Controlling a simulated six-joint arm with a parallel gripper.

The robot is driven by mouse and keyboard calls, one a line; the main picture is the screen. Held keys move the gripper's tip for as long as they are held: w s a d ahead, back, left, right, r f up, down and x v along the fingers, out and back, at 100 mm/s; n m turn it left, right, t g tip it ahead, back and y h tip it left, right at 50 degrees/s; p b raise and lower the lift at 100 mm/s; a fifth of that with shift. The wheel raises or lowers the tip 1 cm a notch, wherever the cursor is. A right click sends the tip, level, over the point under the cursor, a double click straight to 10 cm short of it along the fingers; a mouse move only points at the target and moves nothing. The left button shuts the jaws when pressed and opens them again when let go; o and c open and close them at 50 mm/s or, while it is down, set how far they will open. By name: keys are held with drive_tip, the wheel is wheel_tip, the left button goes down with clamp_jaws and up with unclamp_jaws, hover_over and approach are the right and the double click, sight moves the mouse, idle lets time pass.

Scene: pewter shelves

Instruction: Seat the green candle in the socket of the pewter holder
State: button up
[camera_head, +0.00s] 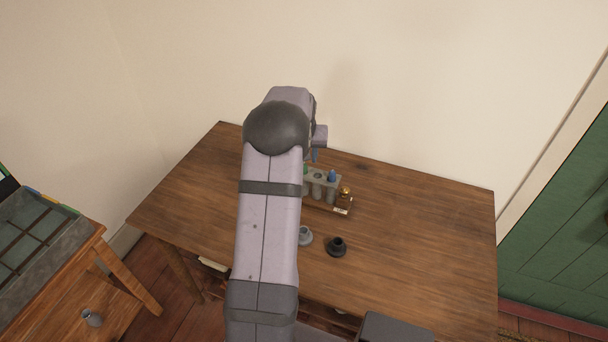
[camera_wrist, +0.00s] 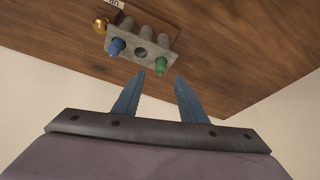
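The green candle (camera_wrist: 161,66) stands in an end hole of a grey rack (camera_wrist: 137,60). In the wrist view it appears just past the gap between my fingertips, apart from them. My gripper (camera_wrist: 160,75) is open and empty, its two blue fingers spread. In the head view, my arm hides most of the gripper and the candle; a blue finger (camera_head: 315,155) shows above the rack. A light grey holder (camera_head: 305,235), apparently the pewter one, stands on the table in front of the rack, partly behind my arm. Its socket is too small to make out.
A blue candle (camera_wrist: 116,46) sits at the rack's other end; the middle hole is empty. A brass-topped item (camera_head: 345,193) stands beside the rack. A dark holder (camera_head: 336,246) is right of the grey one. The table's right side (camera_head: 430,230) is clear. The wall rises behind.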

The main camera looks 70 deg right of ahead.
drive_tip(key=shift+p+x, duration=2)
drive_tip(key=shift+x, duration=1.65)
clamp_jaws()
